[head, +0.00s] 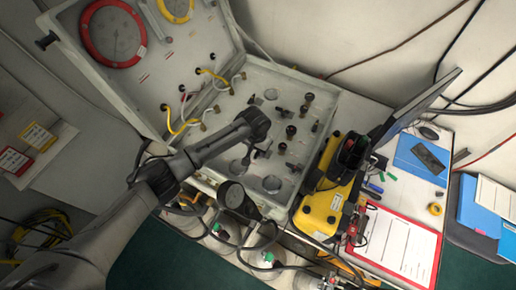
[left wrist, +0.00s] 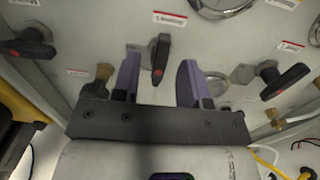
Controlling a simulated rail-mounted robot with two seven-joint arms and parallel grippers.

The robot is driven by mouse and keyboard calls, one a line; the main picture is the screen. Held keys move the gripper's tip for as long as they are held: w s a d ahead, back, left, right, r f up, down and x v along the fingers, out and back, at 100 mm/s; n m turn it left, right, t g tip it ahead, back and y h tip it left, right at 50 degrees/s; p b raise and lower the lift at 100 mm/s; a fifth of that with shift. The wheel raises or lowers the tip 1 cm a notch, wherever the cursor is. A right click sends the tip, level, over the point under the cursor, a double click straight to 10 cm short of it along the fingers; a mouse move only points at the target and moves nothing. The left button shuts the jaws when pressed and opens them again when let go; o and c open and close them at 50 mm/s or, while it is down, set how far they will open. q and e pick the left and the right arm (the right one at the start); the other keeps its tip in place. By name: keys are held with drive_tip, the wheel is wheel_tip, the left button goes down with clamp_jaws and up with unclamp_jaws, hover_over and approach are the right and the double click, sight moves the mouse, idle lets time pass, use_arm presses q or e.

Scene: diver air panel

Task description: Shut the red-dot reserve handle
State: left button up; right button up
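In the left wrist view, a black handle (left wrist: 159,56) with a red dot near its lower end stands on the pale panel (left wrist: 105,30). It points roughly up and down in the picture, under a small red-and-white label (left wrist: 170,18) too small to read surely. My left gripper (left wrist: 160,78) is open, one finger on each side of this handle, with visible gaps; I cannot tell its depth to the panel. In the head view my left gripper (head: 262,148) is over the open case's panel (head: 262,80), its fingers hard to make out. My right gripper is not in view.
Other black handles with red marks flank it at left (left wrist: 30,45) and right (left wrist: 287,80). Brass fittings (left wrist: 100,80) sit close to the fingers. A yellow case (head: 322,212) stands right of the panel, and hoses (head: 215,230) run along its near edge.

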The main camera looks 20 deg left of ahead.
use_arm(q)
drive_tip(key=shift+f, duration=0.15)
drive_tip(key=shift+c, duration=0.5)
clamp_jaws()
